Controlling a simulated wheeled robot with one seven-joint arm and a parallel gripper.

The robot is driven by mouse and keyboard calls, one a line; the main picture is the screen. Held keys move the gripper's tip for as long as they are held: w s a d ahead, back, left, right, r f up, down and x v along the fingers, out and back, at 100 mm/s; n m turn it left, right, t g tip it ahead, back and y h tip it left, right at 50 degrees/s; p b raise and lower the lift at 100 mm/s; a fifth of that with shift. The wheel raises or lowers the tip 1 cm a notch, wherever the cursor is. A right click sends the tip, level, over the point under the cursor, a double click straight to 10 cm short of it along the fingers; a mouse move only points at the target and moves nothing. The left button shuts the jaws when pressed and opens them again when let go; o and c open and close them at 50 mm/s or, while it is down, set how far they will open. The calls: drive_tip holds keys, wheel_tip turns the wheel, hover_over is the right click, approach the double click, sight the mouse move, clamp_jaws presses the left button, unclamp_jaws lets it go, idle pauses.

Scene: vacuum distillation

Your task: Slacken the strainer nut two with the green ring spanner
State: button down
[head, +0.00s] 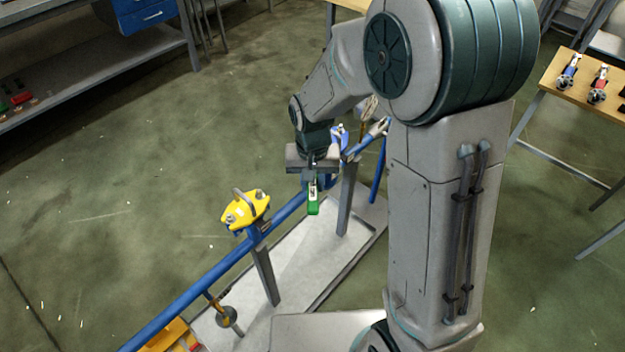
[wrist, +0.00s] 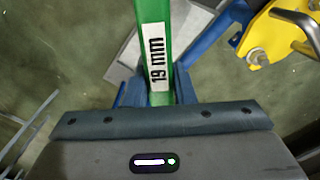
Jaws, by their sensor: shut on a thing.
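The green ring spanner (wrist: 184,25) stands out from my gripper (wrist: 157,90) in the wrist view, with a white "19 mm" label on its handle. My gripper is shut on that handle. In the head view the green spanner (head: 313,207) hangs below my gripper (head: 313,183), close to the blue pipe. Its ring end is outside the wrist view. A yellow strainer cover (head: 246,210) with a handle and several nuts sits on the pipe to the left of my gripper. It also shows in the wrist view (wrist: 262,38). I cannot tell which nut is number two.
The blue pipe (head: 215,273) runs diagonally on posts above a pale tray (head: 325,262). A blue fitting (head: 340,138) stands behind my gripper. A wooden table (head: 568,90) with small valves is at the right, and a grey shelf (head: 95,80) at the upper left. Open floor lies left of the pipe.

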drive_tip(key=shift+f+b, duration=0.6)
drive_tip(key=shift+f, duration=0.3)
idle(0.4)
drive_tip(key=shift+w+d+n, duration=0.1)
drive_tip(key=shift+d+n, duration=1)
drive_tip(key=shift+d, duration=0.4)
drive_tip(key=d+n, duration=0.2)
drive_tip(key=shift+w+d+f, duration=0.1)
drive_tip(key=shift+w+d, duration=0.25)
drive_tip(key=shift+d, duration=0.05)
